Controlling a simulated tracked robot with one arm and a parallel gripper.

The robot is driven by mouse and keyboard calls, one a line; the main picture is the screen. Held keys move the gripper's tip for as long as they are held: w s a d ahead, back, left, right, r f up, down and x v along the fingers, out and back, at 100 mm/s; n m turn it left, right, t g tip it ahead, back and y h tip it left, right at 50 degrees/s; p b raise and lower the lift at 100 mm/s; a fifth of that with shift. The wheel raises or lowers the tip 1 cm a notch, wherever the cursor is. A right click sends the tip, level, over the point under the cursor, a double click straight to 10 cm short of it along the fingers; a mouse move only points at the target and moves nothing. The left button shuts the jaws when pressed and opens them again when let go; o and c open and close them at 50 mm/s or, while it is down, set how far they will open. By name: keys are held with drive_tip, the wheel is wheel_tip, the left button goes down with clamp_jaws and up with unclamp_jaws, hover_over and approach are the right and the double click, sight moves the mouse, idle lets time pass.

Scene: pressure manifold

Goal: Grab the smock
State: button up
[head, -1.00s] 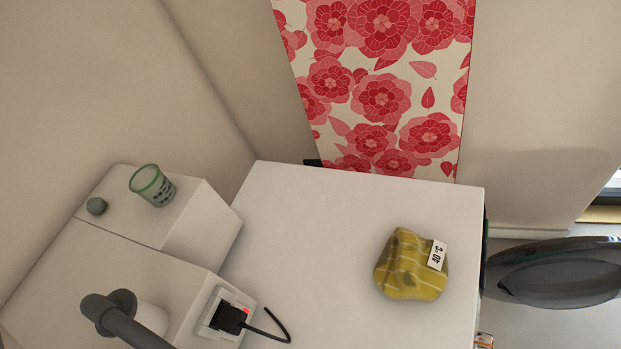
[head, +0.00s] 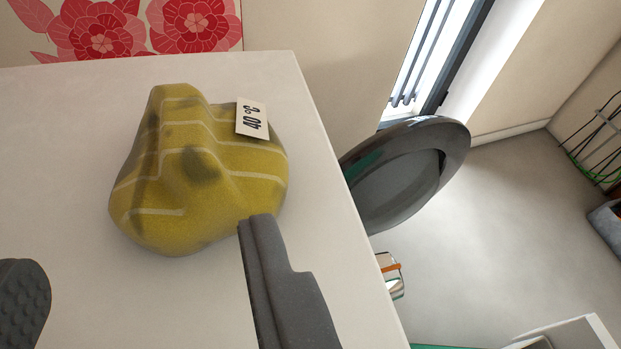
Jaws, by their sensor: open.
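The smock (head: 190,205) is a crumpled mustard-yellow bundle with pale stripes and dark stains. It lies on the white worktop (head: 60,130), left of centre in the head view.
A dark grey round lid-like object (head: 400,180) stands beyond the worktop's right edge. Below it is a small item with an orange stripe (head: 390,275). A floral panel (head: 150,25) is behind the worktop. Grey floor (head: 500,220) is open at right, with a wire rack (head: 605,145) beyond.

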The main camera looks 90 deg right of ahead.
sight(177, 136)
drive_tip(key=b+x, duration=0.1)
drive_tip(key=x, duration=0.7)
drive_tip(key=shift+w+d+f, duration=0.15)
drive_tip(key=shift+w+d, duration=0.05)
drive_tip(key=shift+d, duration=0.1)
drive_tip(key=shift+b+x, duration=0.6)
drive_tip(key=shift+x, duration=1.95)
drive_tip(key=shift+s+f, duration=0.1)
drive_tip(key=shift+f, duration=0.05)
clamp_jaws()
